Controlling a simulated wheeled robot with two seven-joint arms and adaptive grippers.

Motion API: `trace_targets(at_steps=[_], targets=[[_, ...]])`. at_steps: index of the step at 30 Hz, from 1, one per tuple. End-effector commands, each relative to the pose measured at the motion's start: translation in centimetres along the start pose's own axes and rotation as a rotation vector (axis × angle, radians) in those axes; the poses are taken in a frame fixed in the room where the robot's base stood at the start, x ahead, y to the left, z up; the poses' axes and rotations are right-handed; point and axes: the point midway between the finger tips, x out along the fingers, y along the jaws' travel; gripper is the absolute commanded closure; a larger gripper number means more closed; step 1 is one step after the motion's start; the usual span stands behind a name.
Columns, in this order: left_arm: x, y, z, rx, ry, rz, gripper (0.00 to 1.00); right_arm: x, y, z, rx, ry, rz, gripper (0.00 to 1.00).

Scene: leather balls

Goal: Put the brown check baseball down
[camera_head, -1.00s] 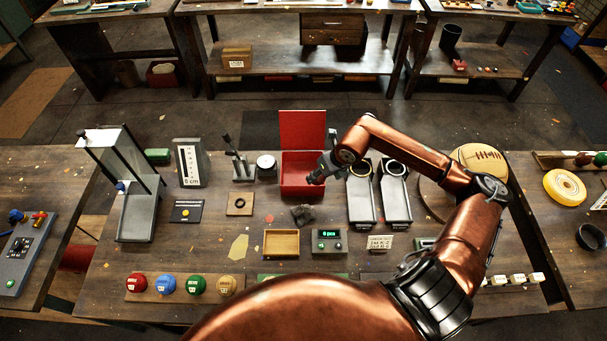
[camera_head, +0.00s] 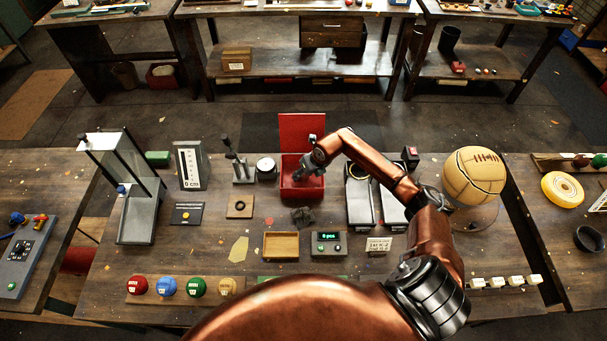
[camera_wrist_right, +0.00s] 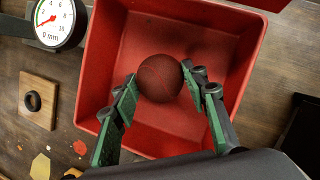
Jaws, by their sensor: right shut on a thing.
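My right gripper (camera_head: 306,172) is over the open red box (camera_head: 289,190) on the workbench. In the right wrist view its green-padded fingers (camera_wrist_right: 160,80) are shut on the brown check baseball (camera_wrist_right: 160,92), a dark reddish-brown ball. The check pattern is hard to make out. The ball shows against the floor of the red box (camera_wrist_right: 118,47); I cannot tell whether it touches it. In the head view I cannot make out the ball at the gripper. My left gripper is not in view.
A dial gauge (camera_head: 266,166) stands left of the box, and grey ramps (camera_head: 360,205) stand to its right. A large tan ball (camera_head: 474,177) sits farther right. A wooden tray (camera_head: 281,245) and a counter with a green display (camera_head: 328,243) are in front.

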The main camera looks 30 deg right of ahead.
Motion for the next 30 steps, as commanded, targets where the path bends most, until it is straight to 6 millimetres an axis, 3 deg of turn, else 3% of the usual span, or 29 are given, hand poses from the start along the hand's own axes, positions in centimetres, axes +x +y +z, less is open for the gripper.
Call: trace_targets(at_steps=[10,11,18,30], targets=[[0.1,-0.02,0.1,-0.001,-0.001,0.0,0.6,0.49,-0.09,-0.13,-0.001,-0.002,0.0,0.89],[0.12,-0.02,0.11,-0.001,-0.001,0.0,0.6,0.55,-0.09,-0.18,-0.001,-0.002,0.0,0.59],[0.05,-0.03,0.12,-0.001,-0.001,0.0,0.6,0.45,-0.09,-0.14,-0.001,-0.002,0.0,0.42],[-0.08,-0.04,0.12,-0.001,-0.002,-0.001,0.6,-0.4,-0.15,0.03,-0.001,-0.004,-0.001,0.42]])
